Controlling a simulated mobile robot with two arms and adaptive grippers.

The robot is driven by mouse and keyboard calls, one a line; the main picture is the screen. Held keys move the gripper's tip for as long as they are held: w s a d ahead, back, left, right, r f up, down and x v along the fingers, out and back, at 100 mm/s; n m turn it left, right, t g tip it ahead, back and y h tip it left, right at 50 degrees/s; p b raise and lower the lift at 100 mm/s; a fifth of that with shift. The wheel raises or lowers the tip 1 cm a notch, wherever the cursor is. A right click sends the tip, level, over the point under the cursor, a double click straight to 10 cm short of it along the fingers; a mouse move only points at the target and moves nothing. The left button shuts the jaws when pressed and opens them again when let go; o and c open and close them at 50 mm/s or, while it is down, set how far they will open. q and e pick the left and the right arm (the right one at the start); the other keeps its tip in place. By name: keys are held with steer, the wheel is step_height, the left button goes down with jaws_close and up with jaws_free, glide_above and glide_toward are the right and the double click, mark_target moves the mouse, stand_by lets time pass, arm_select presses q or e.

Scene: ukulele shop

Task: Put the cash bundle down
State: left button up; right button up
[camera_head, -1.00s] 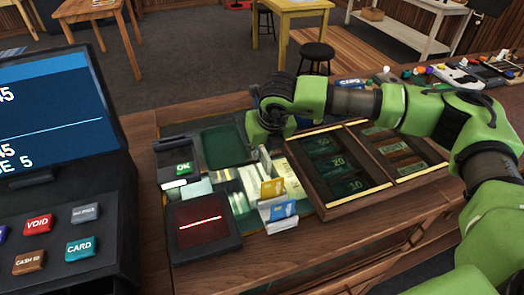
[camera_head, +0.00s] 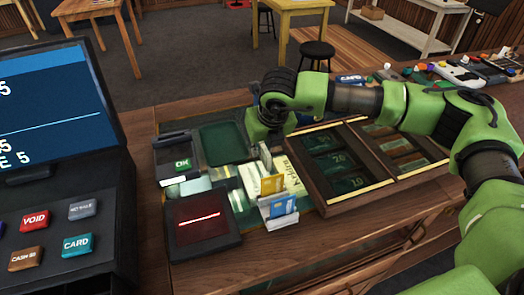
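My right gripper (camera_head: 263,150) points down over the counter, between the dark green pad (camera_head: 222,143) and the wooden cash tray (camera_head: 340,198). I cannot make out a cash bundle for certain. Pale paper slips (camera_head: 262,182) lie just below the gripper. The cash tray has dark compartments holding notes marked 10 and 20 (camera_head: 343,160). My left gripper is not in view.
A black card terminal (camera_head: 178,158) and a dark scanner with a red line (camera_head: 203,222) stand left of the gripper. A small card holder (camera_head: 279,209) stands in front. The register (camera_head: 65,190) fills the left side. The counter's front strip is bare wood.

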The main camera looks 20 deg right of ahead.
stand_by(0.5)
jaws_close()
